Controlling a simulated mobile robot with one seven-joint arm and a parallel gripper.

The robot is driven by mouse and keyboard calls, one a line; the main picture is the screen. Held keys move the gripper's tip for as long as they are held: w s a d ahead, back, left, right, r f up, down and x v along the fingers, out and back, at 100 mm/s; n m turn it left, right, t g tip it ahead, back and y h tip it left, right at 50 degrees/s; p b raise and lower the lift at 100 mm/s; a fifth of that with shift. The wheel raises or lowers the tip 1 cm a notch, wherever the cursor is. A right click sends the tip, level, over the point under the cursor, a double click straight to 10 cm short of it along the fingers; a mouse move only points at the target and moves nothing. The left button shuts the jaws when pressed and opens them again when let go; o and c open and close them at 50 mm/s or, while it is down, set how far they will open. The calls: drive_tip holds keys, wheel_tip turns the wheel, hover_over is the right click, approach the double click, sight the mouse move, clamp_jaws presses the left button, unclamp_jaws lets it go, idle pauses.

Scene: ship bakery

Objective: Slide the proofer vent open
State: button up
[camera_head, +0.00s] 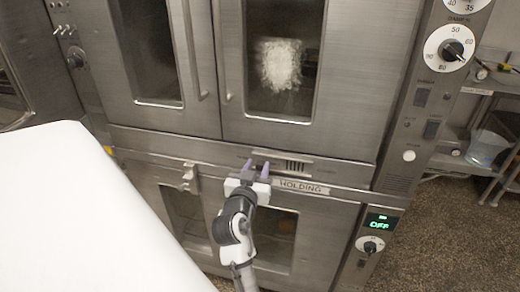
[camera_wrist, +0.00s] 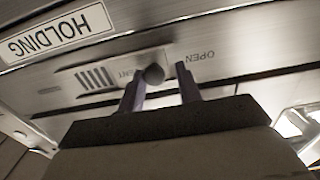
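The proofer vent is a slotted plate (camera_wrist: 96,77) on the steel strip, with dark slots and a round dark knob (camera_wrist: 153,75). In the head view its slots (camera_head: 296,167) show just right of my gripper (camera_head: 256,169). In the wrist view, the word OPEN is printed on the side of the knob away from the slots. My gripper (camera_wrist: 160,88) is open, its two purple fingers pointing at the strip. The knob appears between the fingertips, closer to the left one in the wrist view. I cannot tell whether they touch.
The HOLDING label (camera_head: 299,187) is just below the vent in the head view. Oven doors (camera_head: 270,127) with handles are above, and lower doors (camera_head: 312,222) are below. A control panel (camera_head: 380,222) reads OFF at right. A white surface (camera_head: 80,215) fills the lower left.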

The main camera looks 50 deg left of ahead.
drive_tip(key=shift+o, duration=0.6)
drive_tip(key=shift+s+d+f, duration=0.1)
drive_tip(key=shift+s+d, duration=0.05)
drive_tip(key=shift+s, duration=0.05)
drive_tip(key=b+v, duration=0.3)
drive_tip(key=v, duration=1)
drive_tip(key=shift+s+b, duration=0.2)
drive_tip(key=shift+b, duration=0.15)
